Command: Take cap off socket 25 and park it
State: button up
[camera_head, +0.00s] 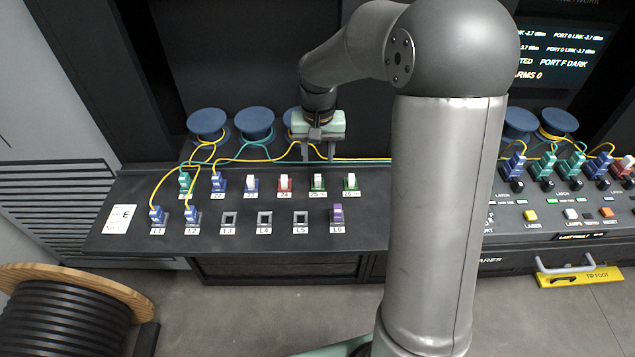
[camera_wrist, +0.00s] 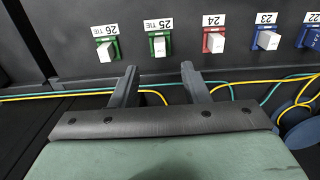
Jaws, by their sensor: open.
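Socket 25 is green with a white cap (camera_head: 318,181) on it, in the back row of the dark panel. In the wrist view, which is upside down, the white cap (camera_wrist: 159,47) sits on the green socket under the label "25 TIE". My gripper (camera_head: 318,152) is behind and above that socket in the head view, its fingers pointing down. In the wrist view my gripper (camera_wrist: 159,72) is open and empty, its fingertips apart from the cap and either side of its line. No cap is held.
Neighbouring capped sockets are red 24 (camera_head: 284,182) and green 26 (camera_head: 350,181). Empty square sockets L3 (camera_head: 229,219), L4 (camera_head: 264,218) and L5 (camera_head: 300,218) are in front; L6 (camera_head: 337,213) holds a purple piece. Yellow and teal cables (camera_wrist: 65,95) run close behind the back row.

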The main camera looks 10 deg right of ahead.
aim_at(318, 177)
notch_tip(318, 177, down, 8)
jog(key=b, duration=0.5)
jog(key=shift+r, duration=0.1)
dwell(0.8)
grip_shut()
jog(key=shift+r, duration=0.15)
jog(key=shift+r+p, duration=2.1)
jog(key=shift+r, duration=0.85)
